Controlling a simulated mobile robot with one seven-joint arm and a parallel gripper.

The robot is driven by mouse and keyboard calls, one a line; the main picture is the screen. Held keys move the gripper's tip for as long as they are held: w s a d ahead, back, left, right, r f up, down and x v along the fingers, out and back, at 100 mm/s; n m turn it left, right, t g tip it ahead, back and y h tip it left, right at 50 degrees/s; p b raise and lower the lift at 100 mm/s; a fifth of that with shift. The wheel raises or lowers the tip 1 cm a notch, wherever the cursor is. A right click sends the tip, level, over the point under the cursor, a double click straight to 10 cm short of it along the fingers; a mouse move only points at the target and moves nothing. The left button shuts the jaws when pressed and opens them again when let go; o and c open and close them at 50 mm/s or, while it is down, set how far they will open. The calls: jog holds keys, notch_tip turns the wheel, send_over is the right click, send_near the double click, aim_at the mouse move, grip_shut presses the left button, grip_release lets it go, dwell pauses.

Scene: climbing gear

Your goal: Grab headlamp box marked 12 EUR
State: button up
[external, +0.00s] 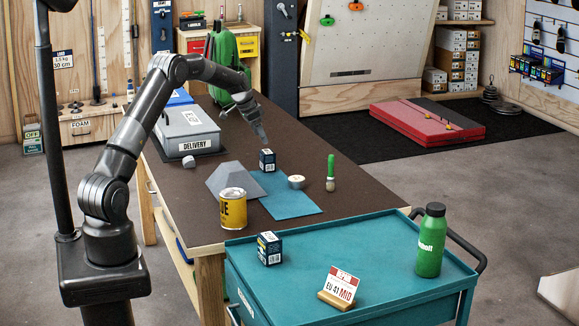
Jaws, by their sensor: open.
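Two small dark blue boxes with white label patches are in the external view. One box (267,161) stands on the brown table at the top edge of a teal cloth. The other box (270,249) stands on the teal cart at its left corner. Their print is too small to read, so I cannot tell which is marked 12 EUR. My gripper (263,143) points down just above the box on the table, open and with nothing visible in it. I cannot tell whether its fingertips touch the box.
A grey DELIVERY case (187,131) and green backpack (230,60) stand farther back.

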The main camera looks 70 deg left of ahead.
aim_at(267, 151)
jog(key=x, duration=0.5)
jog(key=shift+f, duration=0.2)
jog(key=shift+d+x, duration=0.15)
jog(key=shift+x, duration=1.2)
jog(key=shift+d+x, duration=0.1)
jog(key=shift+x, duration=1.25)
jog(key=shift+s, duration=0.15)
jog(key=shift+c, duration=0.6)
jog(key=c, duration=1)
